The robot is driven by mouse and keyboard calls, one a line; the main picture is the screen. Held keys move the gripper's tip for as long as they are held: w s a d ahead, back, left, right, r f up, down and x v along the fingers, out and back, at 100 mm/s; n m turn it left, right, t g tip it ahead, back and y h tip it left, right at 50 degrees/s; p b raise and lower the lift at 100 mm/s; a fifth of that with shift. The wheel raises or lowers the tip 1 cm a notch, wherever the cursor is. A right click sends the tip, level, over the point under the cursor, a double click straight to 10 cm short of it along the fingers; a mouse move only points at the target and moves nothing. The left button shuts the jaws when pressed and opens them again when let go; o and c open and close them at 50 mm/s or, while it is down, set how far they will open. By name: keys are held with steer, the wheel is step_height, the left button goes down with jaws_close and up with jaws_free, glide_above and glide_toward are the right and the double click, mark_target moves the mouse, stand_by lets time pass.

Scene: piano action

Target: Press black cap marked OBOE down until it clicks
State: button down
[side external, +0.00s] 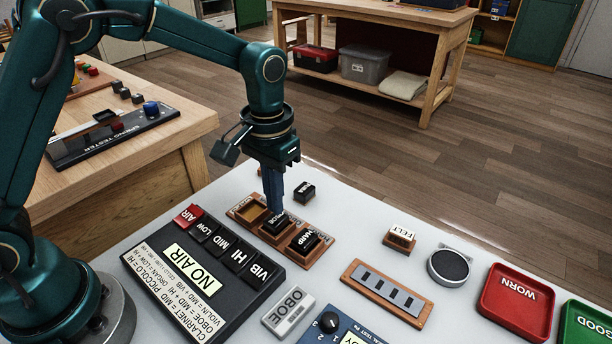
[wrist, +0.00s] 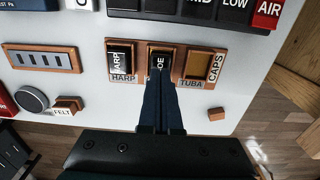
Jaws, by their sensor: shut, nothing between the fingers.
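A black cap (side external: 276,225), its lettering partly hidden but ending in "OE", sits in the middle slot of a wooden rack; it also shows in the wrist view (wrist: 160,60). The HARP cap (wrist: 121,57) is in a neighbouring slot, and the slot labelled TUBA (wrist: 195,64) is empty. My gripper (side external: 275,208) is shut and points straight down at the middle cap. In the wrist view its fingertips (wrist: 160,84) overlap the cap's near edge and hide part of it and the label below. I cannot tell whether they touch it or how deep the cap sits.
A dark panel reading NO AIR (side external: 190,267) with several keys lies beside the rack. A small OBOE plate (side external: 289,310) lies in front. A red WORN tray (side external: 516,302) is at right.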

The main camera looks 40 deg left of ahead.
steer(key=shift+f, duration=0.95)
stand_by(0.9)
steer(key=shift+r, duration=3.55)
step_height(320, 180, up, 6)
steer(key=t, duration=0.2)
glide_above(263, 230)
steer(key=s+a+r+t, duration=0.2)
steer(key=s+r, duration=0.1)
steer(key=s, duration=0.1)
steer(key=s+a+f+t, duration=0.1)
steer(key=s+f, duration=0.3)
steer(key=s, duration=0.5)
steer(key=shift+a+t, duration=0.3)
steer(key=shift+a, duration=0.05)
